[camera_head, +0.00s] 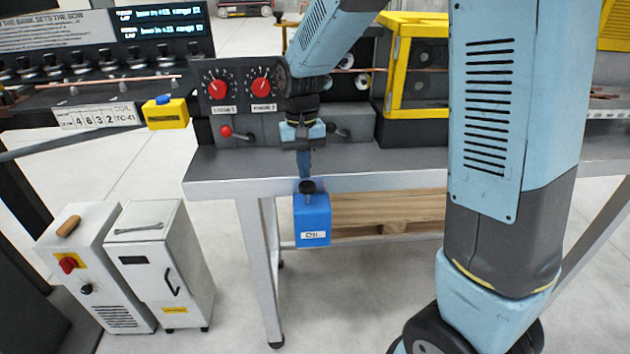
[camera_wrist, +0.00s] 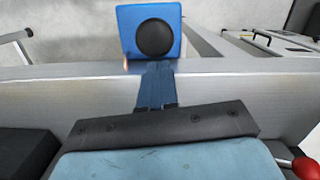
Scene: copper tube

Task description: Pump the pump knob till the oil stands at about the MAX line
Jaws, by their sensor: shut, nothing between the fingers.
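A blue oil box (camera_head: 312,222) with a white label hangs at the front edge of the grey bench. Its black pump knob (camera_head: 308,187) stands on top. The wrist view shows the blue box (camera_wrist: 131,17) from above, with the round black knob (camera_wrist: 155,38) on it. My gripper (camera_head: 304,174) is shut and empty, pointing down just above the knob in the head view. In the wrist view its blue fingertips (camera_wrist: 157,65) end short of the knob. I cannot tell whether they touch anything. The oil level and the MAX line cannot be made out.
A grey control panel with red dials (camera_head: 218,88) stands at the back of the bench (camera_head: 232,170). A red-knobbed lever (camera_head: 226,131) is left of my arm. A yellow-framed machine (camera_head: 396,70) stands behind, right. White cabinets (camera_head: 165,260) stand on the floor, left.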

